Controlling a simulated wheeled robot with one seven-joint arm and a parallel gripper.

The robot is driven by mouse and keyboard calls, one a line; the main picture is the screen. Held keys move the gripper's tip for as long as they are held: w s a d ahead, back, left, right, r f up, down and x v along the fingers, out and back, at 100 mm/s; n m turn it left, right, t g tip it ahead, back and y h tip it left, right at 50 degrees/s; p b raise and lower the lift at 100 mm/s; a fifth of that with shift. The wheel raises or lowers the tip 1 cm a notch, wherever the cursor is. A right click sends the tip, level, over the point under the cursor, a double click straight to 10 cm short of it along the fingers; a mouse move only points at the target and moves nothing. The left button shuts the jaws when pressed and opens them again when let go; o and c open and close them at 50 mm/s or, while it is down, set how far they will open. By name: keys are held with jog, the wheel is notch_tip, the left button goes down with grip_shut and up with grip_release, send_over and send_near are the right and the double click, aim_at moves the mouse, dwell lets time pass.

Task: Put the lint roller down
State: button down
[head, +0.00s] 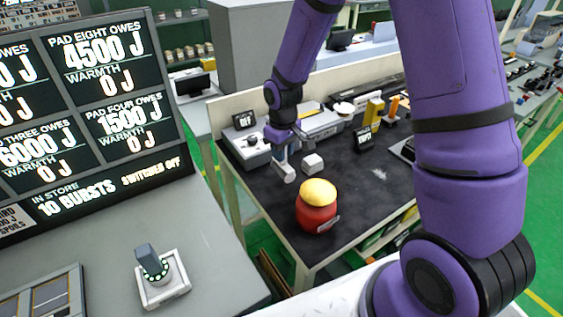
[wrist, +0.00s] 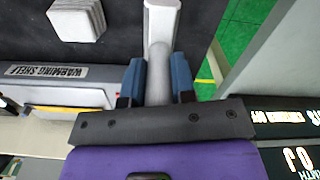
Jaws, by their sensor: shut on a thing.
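The lint roller (head: 284,172) is pale, with a white block-like head and a grey handle. My gripper (head: 281,150) is over the left part of the dark bench top. In the wrist view, my gripper (wrist: 158,82) has its blue fingers shut on the grey handle of the lint roller (wrist: 161,22). The roller's head points away from the gripper, over the dark top near its edge. I cannot tell whether the roller touches the bench.
A small white block (head: 313,163) lies right of the roller, on the dark bench top (head: 345,182). A red pot with a yellow top (head: 316,214) stands nearer the front. A grey device (head: 249,150) stands at left. A sign board (head: 85,105) stands far left.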

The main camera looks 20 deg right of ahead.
jog(key=shift+f, duration=1.8)
jog(key=shift+f, duration=0.1)
jog(key=c, duration=0.9)
grip_release()
jog(key=shift+c, duration=0.2)
